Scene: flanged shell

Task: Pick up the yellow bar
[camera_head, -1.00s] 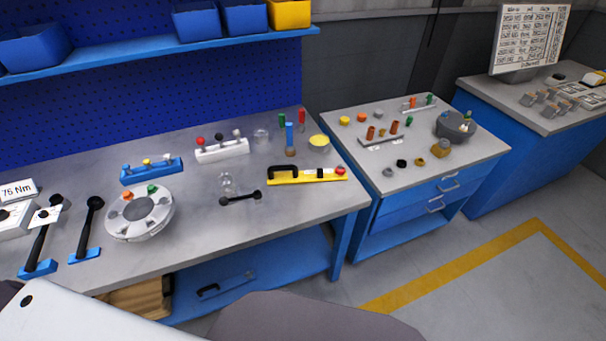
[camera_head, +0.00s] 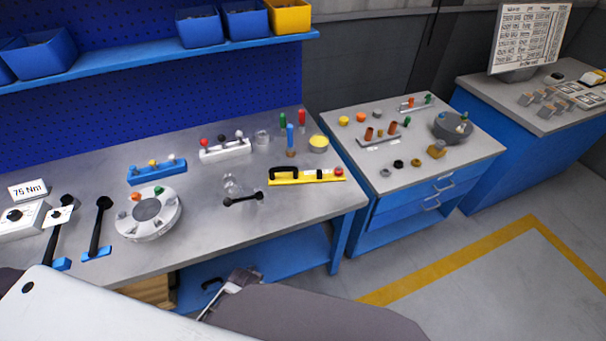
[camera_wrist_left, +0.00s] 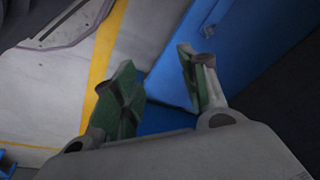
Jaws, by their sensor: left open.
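The yellow bar (camera_head: 306,179) lies flat on the grey bench top near its right end, in the head view. It has a black handle (camera_head: 284,172) at its left end and a red knob (camera_head: 339,172) at its right end. My left gripper shows in the left wrist view (camera_wrist_left: 160,88), with its two green-padded fingers apart and nothing between them. The bar does not show in that view. In the head view a grey part of my arm shows below the bench's front edge, well apart from the bar. My right gripper is not in view.
A black-ended link (camera_head: 243,199) and a clear glass piece (camera_head: 231,184) lie left of the bar. A yellow round piece (camera_head: 318,144) and upright coloured pins (camera_head: 291,138) stand behind it. A round grey fixture (camera_head: 148,222) sits further left. Bench top in front of the bar is clear.

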